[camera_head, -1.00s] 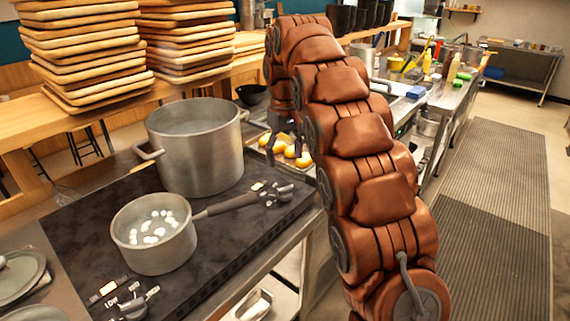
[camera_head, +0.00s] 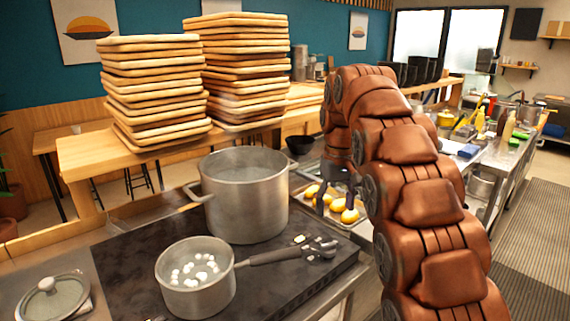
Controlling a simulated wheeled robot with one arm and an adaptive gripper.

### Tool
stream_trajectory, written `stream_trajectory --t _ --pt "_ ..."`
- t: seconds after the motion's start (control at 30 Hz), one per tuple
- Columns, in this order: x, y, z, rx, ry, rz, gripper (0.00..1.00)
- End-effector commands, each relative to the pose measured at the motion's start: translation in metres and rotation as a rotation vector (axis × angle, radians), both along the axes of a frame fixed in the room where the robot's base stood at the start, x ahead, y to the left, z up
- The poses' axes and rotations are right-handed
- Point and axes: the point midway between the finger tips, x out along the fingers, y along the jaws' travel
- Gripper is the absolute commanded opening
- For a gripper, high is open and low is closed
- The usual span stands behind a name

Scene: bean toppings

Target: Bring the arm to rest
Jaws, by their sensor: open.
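My copper-coloured arm curves up from the lower right and bends down at its far end. My gripper (camera_head: 335,188) hangs below the bend, dark and small, over or near a tray of yellow-orange food pieces. Its fingers are open and I see nothing between them. A saucepan (camera_head: 196,291) with several white beans (camera_head: 196,268) in it stands on the dark cooktop. Its handle points right. A large grey pot (camera_head: 246,206) stands behind it.
The tray (camera_head: 356,226) of yellow pieces lies right of the pot. Tall stacks of wooden trays (camera_head: 155,95) stand on the wooden counter (camera_head: 85,160). A lidded dish (camera_head: 52,300) is at lower left. A dark bowl (camera_head: 299,144) sits behind the tray. Floor is free at right.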

Motion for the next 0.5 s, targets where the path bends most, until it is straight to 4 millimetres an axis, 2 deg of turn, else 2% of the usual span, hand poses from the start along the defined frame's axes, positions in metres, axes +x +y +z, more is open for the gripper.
stream_trajectory --t 0.27,0.5 --pt "-0.062 -0.005 0.010 -0.004 0.024 -0.065 0.69" --pt "-0.120 -0.007 0.007 -0.006 0.048 -0.113 0.69"
